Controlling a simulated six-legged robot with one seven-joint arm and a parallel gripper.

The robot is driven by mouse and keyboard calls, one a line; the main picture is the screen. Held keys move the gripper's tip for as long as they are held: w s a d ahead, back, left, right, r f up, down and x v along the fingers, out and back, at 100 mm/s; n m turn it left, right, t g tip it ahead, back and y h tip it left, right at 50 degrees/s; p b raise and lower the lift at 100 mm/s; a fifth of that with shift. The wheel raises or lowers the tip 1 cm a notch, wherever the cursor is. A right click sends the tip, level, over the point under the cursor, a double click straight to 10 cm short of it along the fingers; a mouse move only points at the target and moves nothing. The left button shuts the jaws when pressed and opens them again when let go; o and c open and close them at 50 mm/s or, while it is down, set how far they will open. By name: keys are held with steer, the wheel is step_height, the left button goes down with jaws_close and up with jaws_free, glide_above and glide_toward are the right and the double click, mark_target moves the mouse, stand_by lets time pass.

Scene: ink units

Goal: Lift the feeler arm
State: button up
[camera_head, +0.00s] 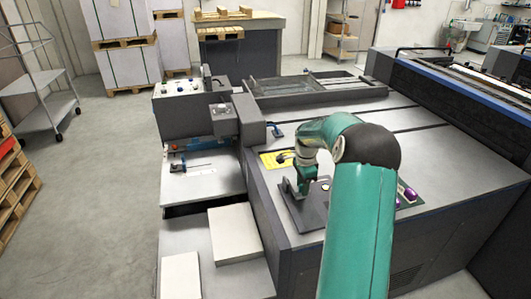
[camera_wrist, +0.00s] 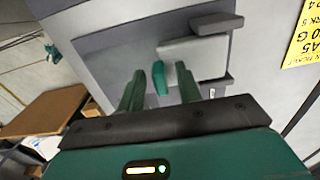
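My gripper (camera_head: 302,187) is low over the near left corner of the grey machine top, at a dark plate (camera_head: 312,212). In the wrist view my gripper (camera_wrist: 160,85) has its two green fingers spread apart. A small rounded teal piece (camera_wrist: 160,78) shows between them, closer to the left finger; I cannot tell whether they touch. It adjoins a light grey block (camera_wrist: 196,52) with dark end pieces. This looks like the feeler arm with its grip, but I cannot be sure. In the head view my arm and gripper hide most of it.
A yellow printed card (camera_wrist: 303,40) lies right of the block, and shows left of my gripper in the head view (camera_head: 272,158). Purple items (camera_head: 408,194) lie right of my arm. A control box (camera_head: 190,108) stands left. White stacks (camera_head: 234,233) lie below the machine top.

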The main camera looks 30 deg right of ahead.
step_height(320, 180, up, 14)
steer(key=s+a+r+n, duration=0.1)
steer(key=a+r+n, duration=0.2)
steer(key=a, duration=0.5)
steer(key=s+a+r+n+t+h, duration=0.1)
steer(key=a+r+n, duration=0.3)
steer(key=a, duration=0.4)
steer(key=shift+s+r, duration=0.75)
steer(key=shift+s, duration=0.05)
